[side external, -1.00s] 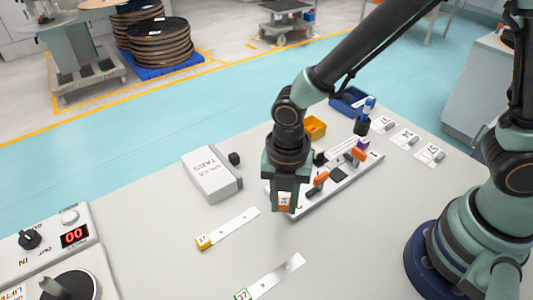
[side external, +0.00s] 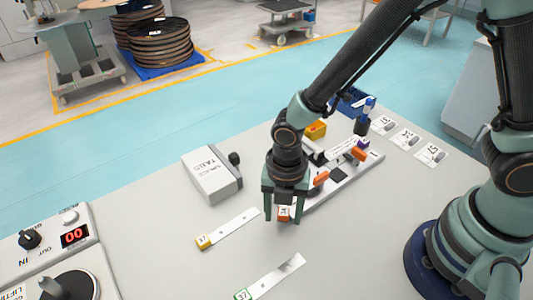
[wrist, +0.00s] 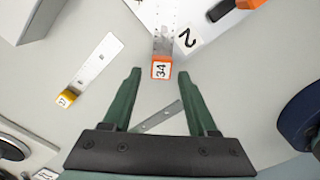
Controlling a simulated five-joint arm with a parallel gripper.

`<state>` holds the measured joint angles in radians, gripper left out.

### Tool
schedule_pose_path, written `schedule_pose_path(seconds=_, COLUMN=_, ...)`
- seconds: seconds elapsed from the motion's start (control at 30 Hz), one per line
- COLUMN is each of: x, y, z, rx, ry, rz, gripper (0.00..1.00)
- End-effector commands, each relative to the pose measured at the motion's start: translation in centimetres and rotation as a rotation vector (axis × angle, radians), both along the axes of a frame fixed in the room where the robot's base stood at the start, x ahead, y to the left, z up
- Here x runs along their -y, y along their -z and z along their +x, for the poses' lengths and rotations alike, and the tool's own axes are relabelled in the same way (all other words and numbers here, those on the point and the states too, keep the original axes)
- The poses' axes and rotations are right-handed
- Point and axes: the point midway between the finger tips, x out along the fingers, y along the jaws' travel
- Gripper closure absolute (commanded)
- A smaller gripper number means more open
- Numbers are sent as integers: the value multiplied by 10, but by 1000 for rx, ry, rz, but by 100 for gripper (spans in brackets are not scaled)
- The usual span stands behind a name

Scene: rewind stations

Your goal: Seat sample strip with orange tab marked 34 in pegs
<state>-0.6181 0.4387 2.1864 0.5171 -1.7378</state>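The sample strip with the orange tab marked 34 (wrist: 161,68) is between my fingers but touches neither. Its pale, perforated strip (wrist: 163,25) runs away from my gripper over a white plate (wrist: 200,28) marked 2. In the side view the orange tab (side external: 284,213) shows at the near end of the white peg board (side external: 345,187). My gripper (side external: 284,218) is open around the tab; both green fingers also show apart in the wrist view (wrist: 159,74). My gripper hides much of the strip in the side view, so I cannot tell whether its holes are on pegs.
A white box (side external: 212,177) stands left of my gripper. Orange clamps (side external: 321,178) stand on the board.

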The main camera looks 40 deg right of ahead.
Motion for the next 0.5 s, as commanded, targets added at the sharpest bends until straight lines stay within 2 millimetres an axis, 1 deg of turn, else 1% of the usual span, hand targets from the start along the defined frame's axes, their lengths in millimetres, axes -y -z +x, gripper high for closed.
schedule_pose_path(seconds=0.17, x=0, y=-3, z=0, rx=1, ry=0, rz=1, gripper=41)
schedule_pose_path(seconds=0.27, x=0, y=-11, z=1, rx=3, ry=0, rz=1, gripper=41)
schedule_pose_path(seconds=0.37, x=-1, y=-25, z=1, rx=5, ry=0, rz=4, gripper=41)
schedule_pose_path(seconds=0.5, x=-1, y=-51, z=1, rx=6, ry=0, rz=4, gripper=41)
